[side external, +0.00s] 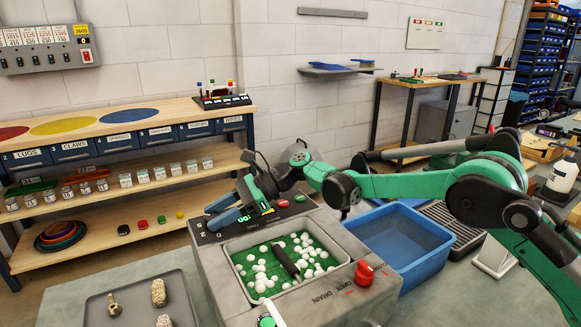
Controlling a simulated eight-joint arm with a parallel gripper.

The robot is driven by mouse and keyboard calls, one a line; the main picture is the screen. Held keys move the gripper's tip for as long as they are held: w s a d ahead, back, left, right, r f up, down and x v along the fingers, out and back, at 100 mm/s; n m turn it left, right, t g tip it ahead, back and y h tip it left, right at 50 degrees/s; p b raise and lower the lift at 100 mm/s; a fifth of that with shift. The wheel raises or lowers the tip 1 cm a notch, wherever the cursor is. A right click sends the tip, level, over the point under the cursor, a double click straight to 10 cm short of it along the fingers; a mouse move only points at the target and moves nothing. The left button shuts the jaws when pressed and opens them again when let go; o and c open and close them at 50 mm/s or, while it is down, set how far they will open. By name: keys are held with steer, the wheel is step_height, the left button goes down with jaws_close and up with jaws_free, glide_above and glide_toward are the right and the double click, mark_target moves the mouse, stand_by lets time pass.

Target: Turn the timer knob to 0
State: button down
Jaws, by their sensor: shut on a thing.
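My gripper (218,214), with blue fingers, reaches down to the left part of the drum machine's control panel (204,237). It is shut on the timer knob, which the fingers hide from this side. The knob's pointer and its angle cannot be read. White lettering shows on the panel beside the fingers, too small to read fully.
The machine's green-lined bowl (247,257) holds many white balls and a dark bar. A red drain knob (364,273) is at its front right. A blue bin (402,246) stands to the right, a grey tray (98,312) with lumpy pieces to the left.

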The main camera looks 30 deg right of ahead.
mark_target(218, 214)
steer(key=shift+w+n+g, duration=0.1)
steer(key=shift+n+g, duration=1.2)
steer(key=shift+g, duration=0.2)
steer(key=shift+c, duration=2.2)
jaws_free()
steer(key=shift+d, duration=0.1)
steer(key=shift+v, duration=2.7)
